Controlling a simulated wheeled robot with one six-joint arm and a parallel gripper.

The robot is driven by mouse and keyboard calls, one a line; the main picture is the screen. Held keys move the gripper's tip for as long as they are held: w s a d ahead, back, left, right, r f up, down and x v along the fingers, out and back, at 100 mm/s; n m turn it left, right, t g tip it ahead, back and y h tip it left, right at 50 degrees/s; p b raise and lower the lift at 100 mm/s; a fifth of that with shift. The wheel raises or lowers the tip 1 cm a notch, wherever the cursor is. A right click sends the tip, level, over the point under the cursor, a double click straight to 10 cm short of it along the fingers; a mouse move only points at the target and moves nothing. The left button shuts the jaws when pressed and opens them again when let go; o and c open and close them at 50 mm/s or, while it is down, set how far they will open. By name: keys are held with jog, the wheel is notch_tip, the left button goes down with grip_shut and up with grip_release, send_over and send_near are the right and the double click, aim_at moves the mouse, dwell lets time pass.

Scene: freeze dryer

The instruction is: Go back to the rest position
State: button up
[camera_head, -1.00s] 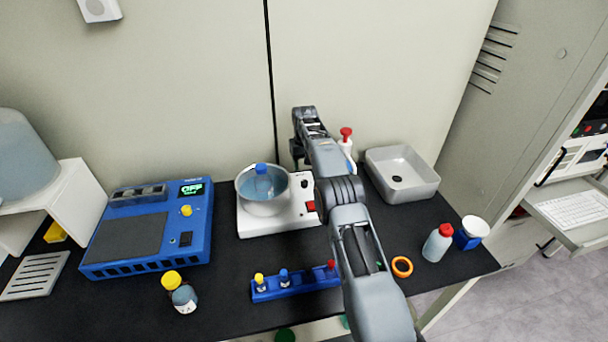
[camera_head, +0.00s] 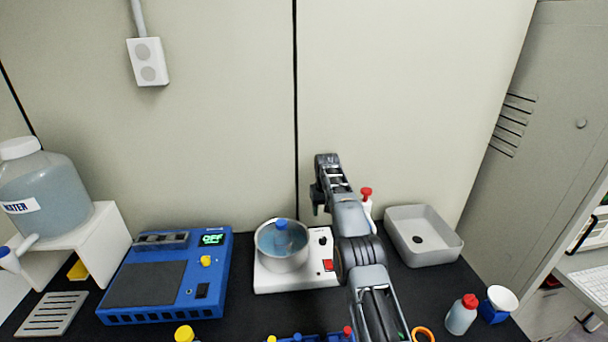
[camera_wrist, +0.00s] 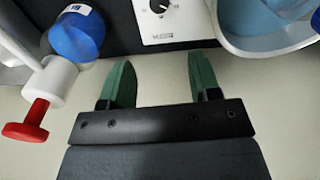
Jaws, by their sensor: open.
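My gripper (camera_wrist: 160,80) is open, with its two green fingers apart and nothing between them in the wrist view. In the head view my gripper (camera_head: 318,205) hangs at the end of my raised arm, above and behind the right part of the white hot plate (camera_head: 268,281). Its fingers are mostly hidden there. A metal pot (camera_head: 284,262) with blue liquid and a blue-capped item sits on the hot plate. The hot plate's knob panel (camera_wrist: 167,18) and the pot's rim (camera_wrist: 232,40) also show in the wrist view, apart from the fingers.
A red-topped white item (camera_head: 366,192) stands behind my arm; a red handle (camera_wrist: 27,122) shows close by the left finger. A grey basin (camera_head: 455,250) is right of my arm. The blue OFF-display device (camera_head: 217,270) and water tank (camera_head: 50,190) are left. The wall is behind.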

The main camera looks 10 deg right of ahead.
jog(key=shift+g, duration=0.5)
jog(key=f, duration=0.1)
jog(key=s+f, duration=0.1)
jog(key=f, duration=0.2)
jog(key=shift+s+f, duration=0.3)
jog(key=shift+f, duration=0.1)
jog(key=s+r+t, duration=0.1)
jog(key=s+r, duration=0.4)
jog(key=s, duration=0.8)
jog(key=s+r+t, duration=0.2)
jog(key=s+r, duration=0.3)
jog(key=s, duration=0.8)
jog(key=s+r+t, duration=0.1)
jog(key=s+r, duration=0.4)
jog(key=s, duration=0.8)
jog(key=shift+m+t, duration=0.4)
